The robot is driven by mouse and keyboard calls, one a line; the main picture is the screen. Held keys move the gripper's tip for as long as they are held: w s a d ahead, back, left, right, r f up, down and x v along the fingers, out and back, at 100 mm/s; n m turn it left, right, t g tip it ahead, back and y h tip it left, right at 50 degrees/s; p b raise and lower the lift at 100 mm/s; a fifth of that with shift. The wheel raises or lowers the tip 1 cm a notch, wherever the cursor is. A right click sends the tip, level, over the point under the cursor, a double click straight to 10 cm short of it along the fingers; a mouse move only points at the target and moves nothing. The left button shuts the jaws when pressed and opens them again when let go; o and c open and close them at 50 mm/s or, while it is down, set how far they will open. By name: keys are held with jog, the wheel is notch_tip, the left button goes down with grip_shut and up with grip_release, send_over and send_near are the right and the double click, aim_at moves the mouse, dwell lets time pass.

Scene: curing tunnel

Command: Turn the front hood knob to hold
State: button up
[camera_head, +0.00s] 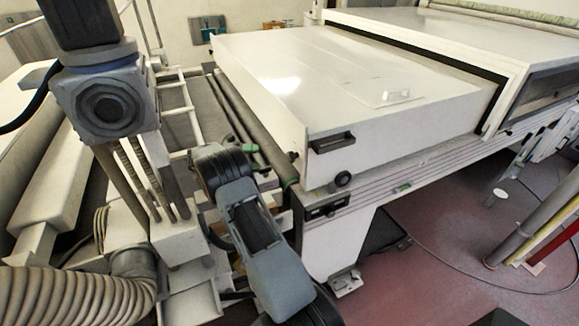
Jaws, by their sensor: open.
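The front hood is the large cream-white cover (370,75) over the conveyor bed, and it looks closed. A round black knob (343,179) sits low on its near end face, close to the corner. A black handle (333,142) is fixed above the knob on the same face. The knob's pointer and markings are too small to read. My grey and black arm (262,240) rises from the bottom, left of the knob and apart from it. I cannot make out my gripper's fingers.
Rollers (245,120) and a white frame lie left of the hood. A ribbed hose (75,295) and a column-mounted unit (105,100) stand at the left. A cable (470,288) crosses the red floor.

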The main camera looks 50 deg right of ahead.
aim_at(288, 157)
jog(key=p+x, duration=0.1)
jog(key=x, duration=0.8)
jog(key=shift+s+d, duration=0.2)
jog(key=shift+s, duration=0.15)
jog(key=shift+p+x, duration=0.35)
jog(key=shift+x, duration=0.55)
